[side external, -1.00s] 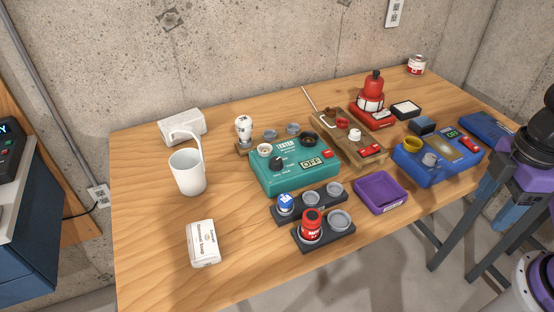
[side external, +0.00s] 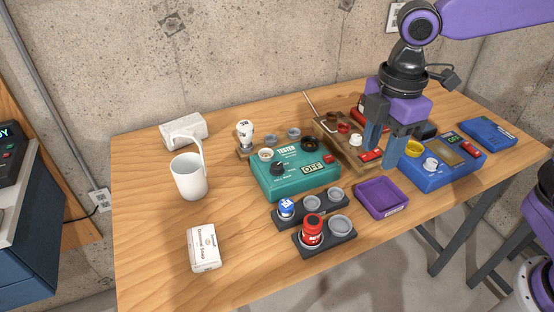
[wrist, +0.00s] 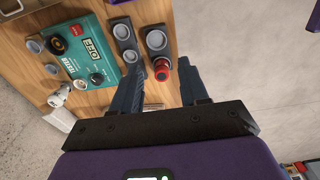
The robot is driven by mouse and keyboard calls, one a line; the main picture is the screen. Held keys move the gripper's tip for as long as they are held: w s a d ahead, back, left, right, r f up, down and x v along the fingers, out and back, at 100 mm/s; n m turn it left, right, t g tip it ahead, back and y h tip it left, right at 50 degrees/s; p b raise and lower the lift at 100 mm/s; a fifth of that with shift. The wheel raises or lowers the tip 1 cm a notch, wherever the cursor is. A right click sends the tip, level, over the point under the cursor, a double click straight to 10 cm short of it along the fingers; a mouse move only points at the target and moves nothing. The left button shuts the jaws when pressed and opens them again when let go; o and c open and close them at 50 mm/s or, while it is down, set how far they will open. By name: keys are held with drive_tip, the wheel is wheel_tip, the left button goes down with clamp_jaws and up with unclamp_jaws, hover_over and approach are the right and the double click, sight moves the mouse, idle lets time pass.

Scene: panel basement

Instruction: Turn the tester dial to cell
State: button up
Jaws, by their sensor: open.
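The tester (side external: 268,187) is a teal box in the middle of the table. My gripper (side external: 383,160) is open and empty, pointing down to the right of the tester, apart from the dial. Its fingers (wrist: 160,80) show in the wrist view.
A wooden block (side external: 345,145) and a blue unit (side external: 440,178) stand near my gripper. A purple tray (side external: 380,198) is below it. A mug (side external: 188,178) is at left.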

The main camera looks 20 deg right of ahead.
drive_tip(key=w+a+r+n, duration=0.1)
drive_tip(key=w+a+n, duration=0.3)
drive_tip(key=w+a, duration=0.5)
drive_tip(key=n, duration=0.3)
approach(277, 165)
wheel_tip(277, 165, down, 8)
drive_tip(key=shift+w+a+f, duration=0.1)
drive_tip(key=shift+w+f, duration=0.05)
drive_tip(key=shift+f, duration=0.1)
drive_tip(key=shift+c, duration=0.2)
drive_tip(key=c, duration=0.7)
